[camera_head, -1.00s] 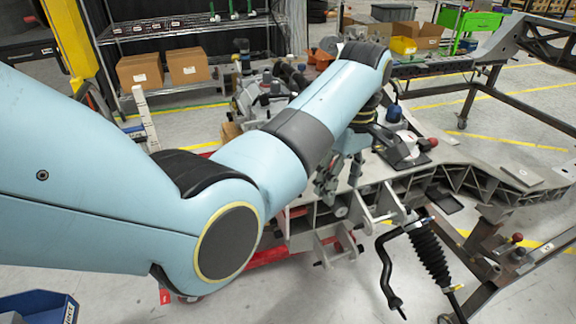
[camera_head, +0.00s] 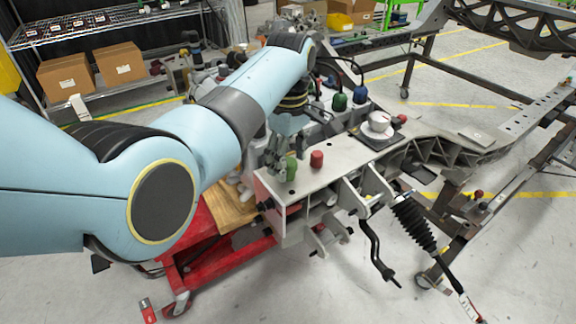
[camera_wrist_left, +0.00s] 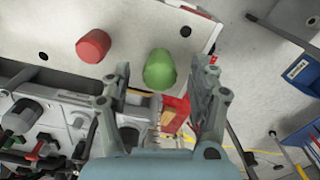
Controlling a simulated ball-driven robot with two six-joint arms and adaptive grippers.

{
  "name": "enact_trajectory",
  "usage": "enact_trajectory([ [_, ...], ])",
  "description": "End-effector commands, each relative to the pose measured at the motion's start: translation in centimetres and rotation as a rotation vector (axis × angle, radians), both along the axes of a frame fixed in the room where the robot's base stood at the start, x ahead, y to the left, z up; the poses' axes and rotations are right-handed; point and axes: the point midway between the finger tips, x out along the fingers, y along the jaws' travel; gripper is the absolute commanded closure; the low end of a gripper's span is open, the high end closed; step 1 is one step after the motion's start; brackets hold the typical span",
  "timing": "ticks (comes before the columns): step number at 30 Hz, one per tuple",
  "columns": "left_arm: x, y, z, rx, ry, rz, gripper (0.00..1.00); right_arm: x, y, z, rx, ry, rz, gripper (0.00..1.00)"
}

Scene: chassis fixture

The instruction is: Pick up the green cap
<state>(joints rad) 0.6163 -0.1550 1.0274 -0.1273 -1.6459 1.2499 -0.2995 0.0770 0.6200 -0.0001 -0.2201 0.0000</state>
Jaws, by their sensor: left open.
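The green cap (camera_wrist_left: 160,70) stands on the grey chassis plate (camera_wrist_left: 140,20), close to its edge, in the left wrist view. It lies between and just ahead of the two fingers of my left gripper (camera_wrist_left: 163,88), which is open and empty. In the head view the green cap (camera_head: 291,166) shows beside the fingers of my left gripper (camera_head: 279,160), partly hidden by them. Whether a finger touches it I cannot tell. My right gripper is in neither current view.
A red cap (camera_head: 317,159) stands close by on the plate. Farther back are a dark green cap (camera_head: 340,102), a blue cap (camera_head: 360,95) and a white round part (camera_head: 379,122) on a dark base. A red cart (camera_head: 205,245) stands below.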

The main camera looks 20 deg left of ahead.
Motion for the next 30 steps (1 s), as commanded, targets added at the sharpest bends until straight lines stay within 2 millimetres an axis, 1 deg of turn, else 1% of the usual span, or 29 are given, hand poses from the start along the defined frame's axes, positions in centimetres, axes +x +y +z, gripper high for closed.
enact_trajectory([
  [1, 0.0, 0.2, -0.8, 0.002, 0.004, 0.000, 0.40, 0.0, 0.6, 0.0, 0.006, 0.000, -0.002, 0.46],
  [3, 0.0, 0.1, -1.8, 0.000, 0.003, 0.000, 0.40, 0.0, 0.8, -0.1, 0.009, 0.000, -0.003, 0.46],
  [6, 0.0, 0.1, -2.5, -0.001, 0.001, 0.001, 0.40, 0.0, 0.7, -0.2, 0.007, 0.000, -0.002, 0.46],
  [13, 0.0, 0.1, -2.6, 0.000, -0.001, 0.001, 0.40, 0.0, -0.2, -0.1, -0.002, 0.000, 0.001, 0.46],
  [21, 0.0, 0.1, -2.6, 0.000, -0.001, 0.000, 0.75, 0.0, -0.6, -0.1, -0.007, 0.000, 0.002, 0.46],
  [24, 0.0, 0.1, -2.6, 0.000, -0.001, 0.000, 0.86, 0.0, -0.6, -0.1, -0.007, 0.000, 0.002, 0.46],
  [30, 0.0, 0.1, -2.6, 0.000, -0.001, 0.000, 0.86, 0.0, -0.6, -0.1, -0.006, 0.000, 0.002, 0.46],
])
